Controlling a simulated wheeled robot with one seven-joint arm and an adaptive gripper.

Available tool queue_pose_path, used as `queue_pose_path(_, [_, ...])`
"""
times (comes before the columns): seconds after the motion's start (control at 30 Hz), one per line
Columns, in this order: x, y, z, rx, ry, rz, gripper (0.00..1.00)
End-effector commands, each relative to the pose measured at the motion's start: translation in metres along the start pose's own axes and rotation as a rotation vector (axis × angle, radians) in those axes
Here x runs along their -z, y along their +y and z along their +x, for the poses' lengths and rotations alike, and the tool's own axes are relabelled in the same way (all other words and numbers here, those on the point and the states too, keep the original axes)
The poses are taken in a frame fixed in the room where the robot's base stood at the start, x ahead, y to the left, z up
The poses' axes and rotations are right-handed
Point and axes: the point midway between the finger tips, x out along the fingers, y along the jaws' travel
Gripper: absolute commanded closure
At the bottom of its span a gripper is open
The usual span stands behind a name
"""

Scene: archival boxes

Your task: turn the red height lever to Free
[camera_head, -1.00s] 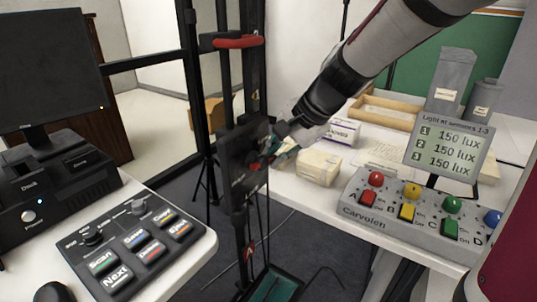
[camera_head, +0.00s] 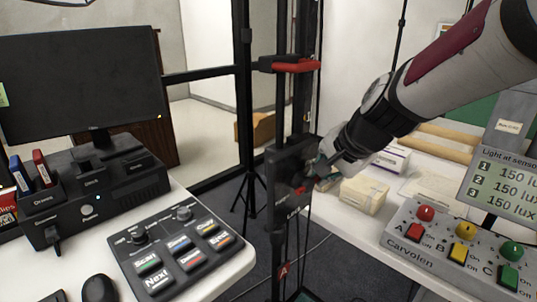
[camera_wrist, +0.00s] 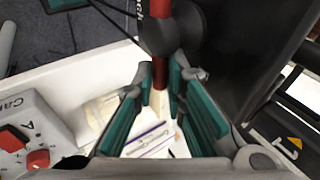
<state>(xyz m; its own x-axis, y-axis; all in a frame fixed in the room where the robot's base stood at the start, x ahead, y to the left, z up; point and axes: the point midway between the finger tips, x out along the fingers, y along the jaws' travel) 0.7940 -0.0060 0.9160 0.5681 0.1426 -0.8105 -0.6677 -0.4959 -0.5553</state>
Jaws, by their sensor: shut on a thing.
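The red height lever (camera_wrist: 158,45) is a short red rod coming out of a round dark hub in the wrist view. Its end lies between the teal pads of my gripper (camera_wrist: 162,78), which is shut on it. In the head view my gripper (camera_head: 316,173) is at the dark plate (camera_head: 285,175) on the upright stand. The small lettering on the plate is too small to read surely.
A red-topped bracket (camera_head: 294,66) sits higher on the stand. A button panel (camera_head: 180,245) and a monitor (camera_head: 85,85) are at left. At right a table holds the Carvolen button box (camera_head: 440,260), a lux display (camera_head: 505,185) and a small cream box (camera_head: 363,195).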

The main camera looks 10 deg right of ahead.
Motion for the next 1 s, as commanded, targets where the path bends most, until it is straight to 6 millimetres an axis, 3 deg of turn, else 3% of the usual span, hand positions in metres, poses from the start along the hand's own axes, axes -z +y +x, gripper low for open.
queue_pose_path(0.47, [0.001,0.0,-0.007,0.002,0.001,0.001,0.79])
queue_pose_path(1.0, [0.001,-0.001,-0.103,0.003,0.004,0.001,0.79])
